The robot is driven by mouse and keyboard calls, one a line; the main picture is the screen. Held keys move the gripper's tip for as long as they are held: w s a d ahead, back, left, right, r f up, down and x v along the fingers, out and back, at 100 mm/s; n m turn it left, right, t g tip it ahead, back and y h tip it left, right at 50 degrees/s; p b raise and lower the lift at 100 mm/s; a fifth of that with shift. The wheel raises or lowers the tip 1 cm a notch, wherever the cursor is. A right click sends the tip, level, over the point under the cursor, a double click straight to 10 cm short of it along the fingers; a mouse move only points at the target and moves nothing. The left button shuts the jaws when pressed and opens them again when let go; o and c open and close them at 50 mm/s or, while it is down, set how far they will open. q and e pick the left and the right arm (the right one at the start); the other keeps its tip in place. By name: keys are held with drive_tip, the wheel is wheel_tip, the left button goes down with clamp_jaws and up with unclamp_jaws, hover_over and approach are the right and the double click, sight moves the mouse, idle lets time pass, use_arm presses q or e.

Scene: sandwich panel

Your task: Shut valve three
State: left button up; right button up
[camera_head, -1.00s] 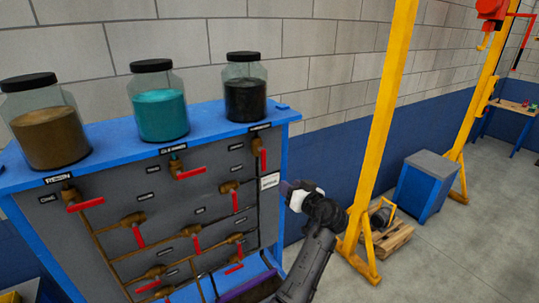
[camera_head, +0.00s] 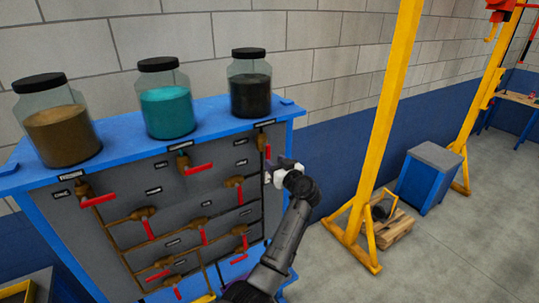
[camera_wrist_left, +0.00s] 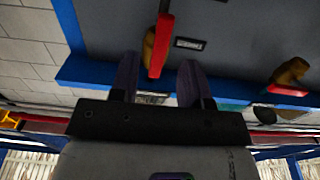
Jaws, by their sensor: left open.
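The top right valve (camera_head: 260,140) sits under the black-filled jar and appears to be valve three, though its label is too small to read surely. Its red handle (camera_head: 268,153) hangs down. My left gripper (camera_head: 271,171) is at the panel's right edge, close beside this handle. In the left wrist view, my left gripper (camera_wrist_left: 158,66) has its two dark fingers apart, with the red handle (camera_wrist_left: 162,45) reaching into the gap between them. Whether a finger touches it I cannot tell. My right gripper is not in view.
The grey panel (camera_head: 190,226) carries several other red-handled valves and pipes. A brown jar (camera_head: 60,130), a teal jar (camera_head: 166,110) and a black jar (camera_head: 250,92) stand on its blue top (camera_head: 112,140).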

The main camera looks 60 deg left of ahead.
sight(269, 158)
use_arm(q)
drive_tip(key=shift+a+p, duration=0.45)
drive_tip(key=shift+a, duration=1.55)
clamp_jaws()
